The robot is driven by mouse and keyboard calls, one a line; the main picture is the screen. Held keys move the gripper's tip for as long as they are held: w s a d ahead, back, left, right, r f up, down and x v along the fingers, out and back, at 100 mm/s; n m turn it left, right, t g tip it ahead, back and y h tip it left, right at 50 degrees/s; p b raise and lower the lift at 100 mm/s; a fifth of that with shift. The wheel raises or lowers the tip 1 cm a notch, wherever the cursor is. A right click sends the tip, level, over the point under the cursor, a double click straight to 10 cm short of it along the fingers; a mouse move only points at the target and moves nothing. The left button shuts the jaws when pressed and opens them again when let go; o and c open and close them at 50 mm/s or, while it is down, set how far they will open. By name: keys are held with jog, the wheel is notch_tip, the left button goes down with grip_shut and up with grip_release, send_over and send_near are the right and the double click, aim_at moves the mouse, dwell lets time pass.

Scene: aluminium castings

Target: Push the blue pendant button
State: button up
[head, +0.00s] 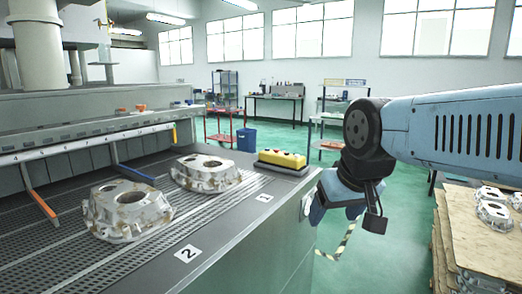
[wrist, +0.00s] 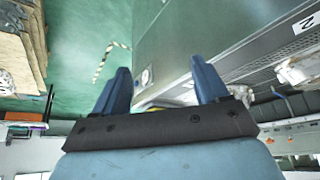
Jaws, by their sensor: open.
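The yellow pendant (head: 282,159) lies on a dark base at the far right corner of the grey machine bed. Small marks show along its top, but the blue button cannot be made out. My gripper (head: 311,208) is beside the bed's right side, lower than the pendant and to its right, touching nothing that I can see. In the wrist view my gripper (wrist: 160,80) has its two blue fingers spread, with nothing held. A sliver of yellow, likely the pendant (wrist: 160,108), shows just above the dark palm bar, which hides the rest.
Two aluminium castings, one near (head: 128,210) and one farther back (head: 206,172), sit on the perforated bed (head: 190,215). A wooden pallet stack (head: 470,235) with castings stands at right. A blue bin (head: 246,139) and red cart (head: 222,132) stand behind. Green floor is open between.

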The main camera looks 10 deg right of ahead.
grip_shut()
dwell(0.5)
dwell(0.9)
